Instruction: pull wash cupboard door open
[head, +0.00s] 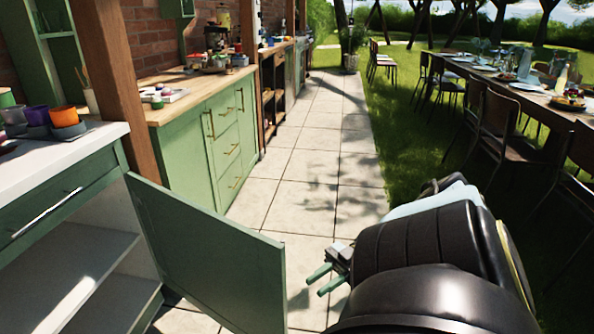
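The green wash cupboard door (212,254) stands swung wide open, out from the right side of the cupboard at the left. The cupboard's white inside and shelf (88,245) show. My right gripper (315,287) is to the right of the door's free edge, apart from it. Its two green fingers are spread with a gap between them and nothing in it. My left gripper is out of the picture. No handle shows on the door's visible face.
The cupboard's drawer (45,212) is shut. Cups (64,117) stand on its white top. A wooden post (112,80) and a green cabinet (205,140) are beyond. The paved path (310,170) is clear. Chairs (495,125) and a long laid table (535,97) stand right.

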